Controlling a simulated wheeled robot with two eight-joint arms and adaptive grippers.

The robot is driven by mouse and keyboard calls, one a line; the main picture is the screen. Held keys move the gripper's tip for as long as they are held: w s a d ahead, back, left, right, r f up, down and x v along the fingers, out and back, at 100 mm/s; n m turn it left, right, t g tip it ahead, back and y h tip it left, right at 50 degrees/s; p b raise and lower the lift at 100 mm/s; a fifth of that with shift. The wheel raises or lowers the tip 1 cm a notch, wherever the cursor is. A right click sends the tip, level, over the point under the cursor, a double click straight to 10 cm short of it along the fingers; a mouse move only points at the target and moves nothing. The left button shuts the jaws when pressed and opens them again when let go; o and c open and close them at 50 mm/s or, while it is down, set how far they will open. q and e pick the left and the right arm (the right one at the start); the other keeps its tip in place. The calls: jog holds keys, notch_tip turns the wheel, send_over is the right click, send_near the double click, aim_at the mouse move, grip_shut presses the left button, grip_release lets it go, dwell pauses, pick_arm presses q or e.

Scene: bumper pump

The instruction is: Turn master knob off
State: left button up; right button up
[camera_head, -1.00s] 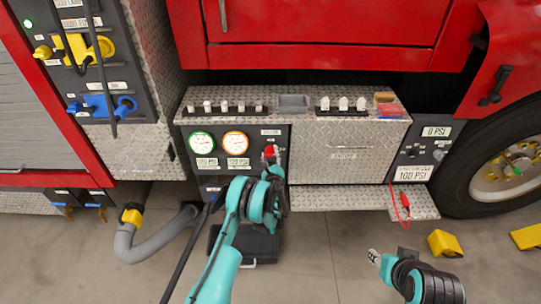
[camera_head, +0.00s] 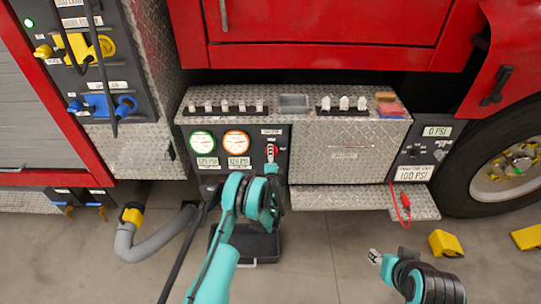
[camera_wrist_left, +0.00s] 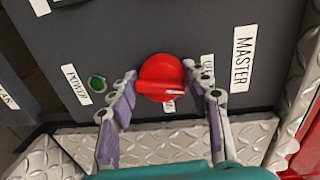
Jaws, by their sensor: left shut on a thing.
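The red round master knob (camera_wrist_left: 160,80) sits on a dark panel beside a white MASTER label (camera_wrist_left: 243,58). My left gripper (camera_wrist_left: 160,75) has one finger on each side of the knob and is shut on it. The knob's raised bar lies roughly level in the wrist view. A green light (camera_wrist_left: 97,83) sits next to the POWER label. In the head view the knob (camera_head: 271,153) shows as a small red shape right of the gauges, partly covered by my left gripper (camera_head: 272,166). My right gripper (camera_head: 375,257) is low at the right, away from the panel; its jaws are too small to judge.
Two round gauges (camera_head: 236,144) sit left of the knob. A diamond-plate ledge (camera_head: 345,133) with several white levers runs above. A grey hose (camera_head: 135,246) bends at the left. Yellow blocks (camera_head: 444,243) lie on the floor by the wheel (camera_head: 507,166).

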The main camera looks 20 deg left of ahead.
pick_arm(q)
jog(key=shift+w+r+n, duration=0.1)
jog(key=shift+w+n, duration=0.05)
jog(key=shift+n, duration=1.05)
jog(key=o, duration=1.1)
